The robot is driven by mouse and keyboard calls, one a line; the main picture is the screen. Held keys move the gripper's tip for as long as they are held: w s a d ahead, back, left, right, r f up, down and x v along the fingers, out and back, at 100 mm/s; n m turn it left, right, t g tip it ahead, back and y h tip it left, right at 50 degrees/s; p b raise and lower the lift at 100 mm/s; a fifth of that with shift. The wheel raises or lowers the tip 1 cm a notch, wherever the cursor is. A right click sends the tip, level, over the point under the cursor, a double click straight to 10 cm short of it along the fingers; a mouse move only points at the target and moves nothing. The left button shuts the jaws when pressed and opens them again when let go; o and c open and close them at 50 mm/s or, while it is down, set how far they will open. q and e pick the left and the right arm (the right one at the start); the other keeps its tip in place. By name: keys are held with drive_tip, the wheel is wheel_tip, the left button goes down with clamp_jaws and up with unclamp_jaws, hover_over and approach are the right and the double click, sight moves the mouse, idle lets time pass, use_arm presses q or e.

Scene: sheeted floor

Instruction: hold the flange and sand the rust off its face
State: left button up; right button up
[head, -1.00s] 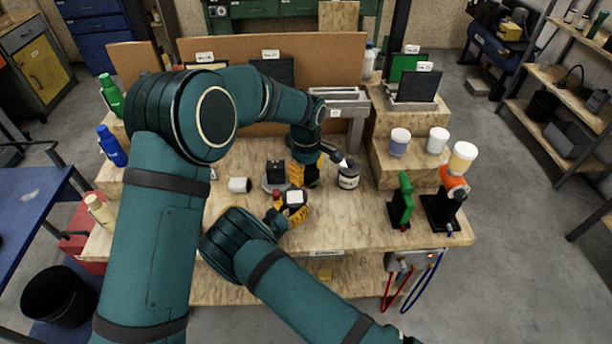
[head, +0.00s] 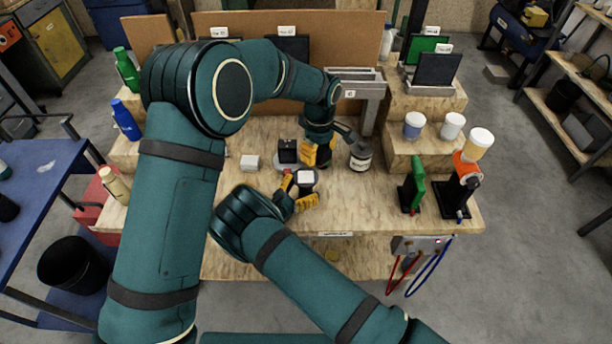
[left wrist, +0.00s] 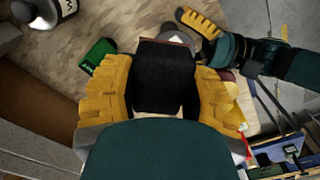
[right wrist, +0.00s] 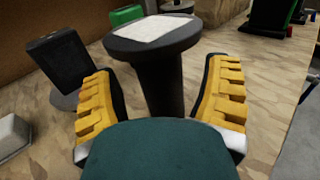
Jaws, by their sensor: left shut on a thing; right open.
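My left gripper (head: 317,153) is shut on a black blocky piece (left wrist: 165,78) with a brownish edge; in the head view this piece cannot be told apart from its surroundings. A dark round-topped piece (head: 305,178) stands upright on a narrower neck, with a pale square patch on its top. It is probably the flange; no clear rust shows. My right gripper (head: 296,200) is open, its fingers on either side of that neck (right wrist: 163,85), apart from it in the right wrist view. The left gripper is just behind it.
A black block (right wrist: 58,70) on a grey disc and a pale box (head: 250,162) stand left of the grippers. A labelled can (head: 360,157) stands right of the left gripper. Green (head: 416,182) and orange-topped stands are farther right.

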drive_tip(key=v, duration=1)
drive_tip(key=shift+s+a, duration=0.25)
drive_tip(key=shift+a, duration=0.1)
drive_tip(key=shift+s, duration=0.15)
